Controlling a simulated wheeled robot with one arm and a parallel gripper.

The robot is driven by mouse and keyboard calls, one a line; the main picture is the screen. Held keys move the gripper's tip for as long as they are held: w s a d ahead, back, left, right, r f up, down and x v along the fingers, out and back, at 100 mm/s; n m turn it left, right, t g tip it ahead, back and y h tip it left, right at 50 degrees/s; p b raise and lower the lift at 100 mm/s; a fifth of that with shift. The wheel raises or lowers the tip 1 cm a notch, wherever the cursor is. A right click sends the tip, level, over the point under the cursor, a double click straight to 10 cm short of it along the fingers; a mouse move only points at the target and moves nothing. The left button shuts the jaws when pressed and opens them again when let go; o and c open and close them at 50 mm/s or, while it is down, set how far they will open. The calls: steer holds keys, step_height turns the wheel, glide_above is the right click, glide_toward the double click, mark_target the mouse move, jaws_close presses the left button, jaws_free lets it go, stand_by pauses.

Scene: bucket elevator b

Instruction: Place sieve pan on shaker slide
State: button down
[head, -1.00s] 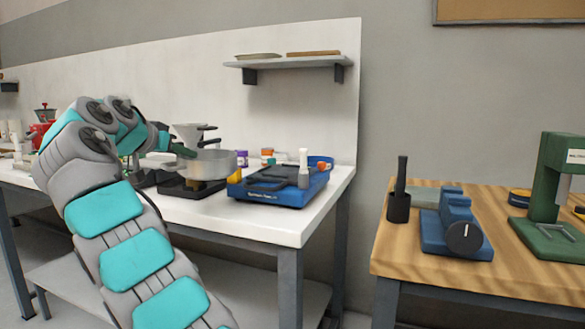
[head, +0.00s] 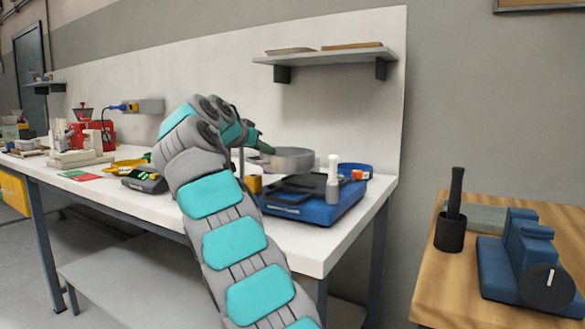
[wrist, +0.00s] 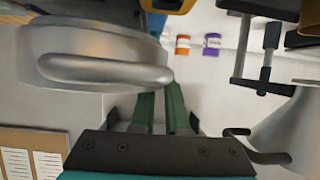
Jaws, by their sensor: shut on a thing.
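The sieve pan (head: 287,159), a round silver pan, is held up and roughly level. In the head view it appears over the back left part of the blue shaker (head: 300,212), whose top carries a dark slide (head: 290,188). A gap seems to show between pan and slide, but its exact height is hard to tell. My gripper (head: 262,147) is shut on the pan's left side, partly hidden by my arm. In the wrist view the green fingers of my gripper (wrist: 160,100) reach toward the pan (wrist: 85,55), which fills the upper left. The grip point is unclear there.
A white-topped bottle (head: 333,180) stands at the shaker's right front, with a blue round item (head: 355,170) behind. A wall shelf (head: 325,55) hangs above. A digital scale (head: 146,181) lies left of my arm. The wooden bench (head: 440,280) is at right.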

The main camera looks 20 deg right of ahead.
mark_target(291, 150)
steer(key=d, duration=0.7)
steer(key=shift+w+d+f, duration=0.25)
steer(key=shift+w+f, duration=0.05)
steer(key=shift+w, duration=0.05)
steer(key=shift+d+f, duration=0.2)
steer(key=shift+w+f+b, duration=0.1)
steer(key=shift+f+b, duration=0.55)
steer(key=shift+f, duration=1)
steer(key=c, duration=0.9)
jaws_free()
steer(key=shift+a, duration=0.1)
steer(key=b+v, duration=0.1)
steer(key=v, duration=1.1)
